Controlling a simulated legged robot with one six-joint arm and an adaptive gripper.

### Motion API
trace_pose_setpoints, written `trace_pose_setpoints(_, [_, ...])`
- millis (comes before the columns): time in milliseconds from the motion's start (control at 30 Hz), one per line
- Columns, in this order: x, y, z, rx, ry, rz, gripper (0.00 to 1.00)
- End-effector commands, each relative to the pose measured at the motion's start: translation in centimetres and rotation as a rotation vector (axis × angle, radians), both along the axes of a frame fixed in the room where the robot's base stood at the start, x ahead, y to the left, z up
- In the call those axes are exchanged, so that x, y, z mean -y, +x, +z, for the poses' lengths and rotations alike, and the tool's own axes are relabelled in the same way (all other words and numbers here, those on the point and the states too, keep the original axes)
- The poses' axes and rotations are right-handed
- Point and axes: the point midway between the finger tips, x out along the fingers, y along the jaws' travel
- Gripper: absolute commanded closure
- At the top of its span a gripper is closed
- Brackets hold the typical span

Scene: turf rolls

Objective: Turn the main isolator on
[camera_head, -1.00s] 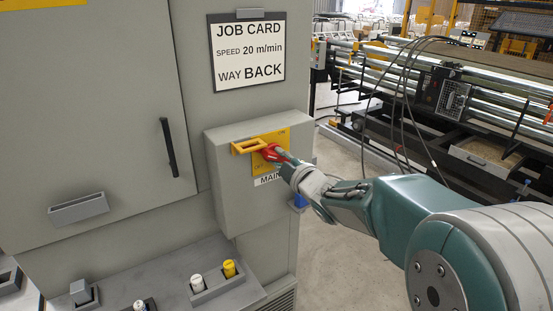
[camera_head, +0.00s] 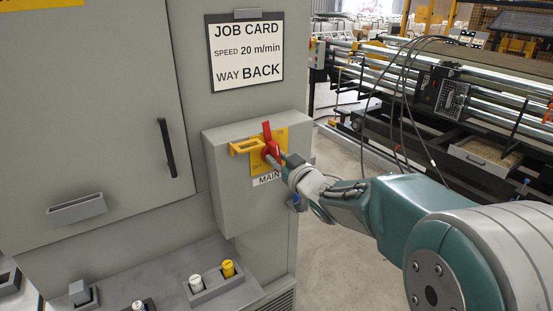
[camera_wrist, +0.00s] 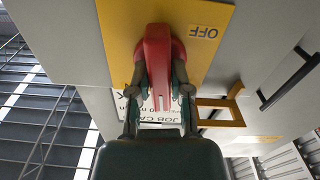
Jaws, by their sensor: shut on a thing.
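The main isolator has a red handle (camera_head: 267,131) on a yellow plate (camera_head: 282,138) on the grey box (camera_head: 228,182). In the head view the handle stands about upright, its end pointing up. My gripper (camera_head: 279,158) reaches it from the right. In the wrist view the jaws (camera_wrist: 160,82) lie on both sides of the red handle (camera_wrist: 158,50), shut on it. The word OFF shows upside down on the yellow plate (camera_wrist: 118,35) there. A label beginning MAIN (camera_head: 268,180) is partly covered by my gripper.
A yellow bracket (camera_head: 245,147) juts out left of the handle; it also shows in the wrist view (camera_wrist: 222,112). A job card (camera_head: 246,52) hangs above the box. Open floor (camera_head: 345,245) is at the right.

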Motion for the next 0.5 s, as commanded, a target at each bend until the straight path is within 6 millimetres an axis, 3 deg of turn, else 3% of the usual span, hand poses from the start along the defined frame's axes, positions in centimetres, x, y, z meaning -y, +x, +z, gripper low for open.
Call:
trace_pose_setpoints(33, [0.11, -0.01, -0.73, -0.032, 0.017, -0.004, 1.00])
trace_pose_setpoints(500, [-0.04, -0.03, -0.76, -0.107, 0.128, -0.003, 1.00])
